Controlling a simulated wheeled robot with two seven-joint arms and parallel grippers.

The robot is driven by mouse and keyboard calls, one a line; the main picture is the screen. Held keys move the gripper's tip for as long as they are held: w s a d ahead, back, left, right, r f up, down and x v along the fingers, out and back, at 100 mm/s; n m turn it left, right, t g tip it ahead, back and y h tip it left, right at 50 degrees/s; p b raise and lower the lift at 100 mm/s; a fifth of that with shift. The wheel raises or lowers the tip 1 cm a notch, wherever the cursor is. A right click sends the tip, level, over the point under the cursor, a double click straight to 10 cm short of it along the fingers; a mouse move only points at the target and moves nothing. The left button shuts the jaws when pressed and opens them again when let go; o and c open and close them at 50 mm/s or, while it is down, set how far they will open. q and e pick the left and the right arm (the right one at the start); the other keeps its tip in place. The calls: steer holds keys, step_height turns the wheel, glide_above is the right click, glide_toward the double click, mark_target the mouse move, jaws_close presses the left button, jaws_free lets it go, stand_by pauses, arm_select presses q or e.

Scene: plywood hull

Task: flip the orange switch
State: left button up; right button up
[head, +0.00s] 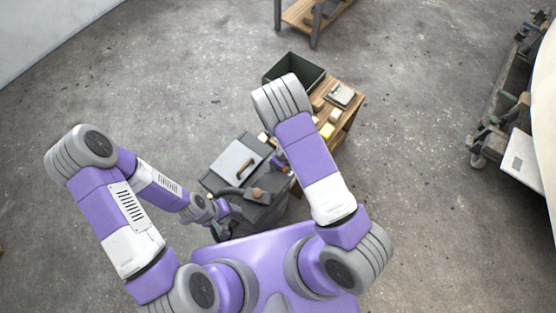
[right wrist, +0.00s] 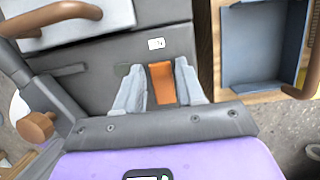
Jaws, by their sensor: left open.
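The orange switch (right wrist: 161,84) shows in the right wrist view as an upright orange strip on the dark grey unit (right wrist: 105,88). My right gripper (right wrist: 158,68) is open, with one pale finger on each side of the strip. I cannot tell whether either finger touches it. In the head view the right gripper is hidden behind its own arm, and I cannot make out the switch. My left gripper (head: 221,226) is open and empty, low beside the front left of the grey unit (head: 268,212).
The unit has a pale lid (head: 233,158) with a wooden handle (head: 248,168) and a wooden knob (head: 258,193). A wooden table (head: 348,115) with a dark green bin (head: 293,70) stands behind right. A blue-grey tray (right wrist: 262,45) lies right of the switch. Floor at left is clear.

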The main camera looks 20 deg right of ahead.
steer(key=p+v, duration=0.2)
steer(key=v, duration=0.5)
steer(key=shift+s+r+p, duration=0.1)
steer(key=shift+r+p, duration=0.25)
steer(key=s+d+n+g+p, duration=0.2)
steer(key=s+n+g+p, duration=0.25)
steer(key=s+n, duration=1.1)
steer(key=w+a+r+n+t+y+p, duration=0.1)
steer(key=a+n, duration=0.4)
steer(key=n, duration=0.5)
steer(key=shift+w+r+t+y, duration=0.2)
steer(key=shift+r+t+y, duration=0.4)
steer(key=shift+r+t, duration=0.2)
steer(key=shift+a, duration=0.1)
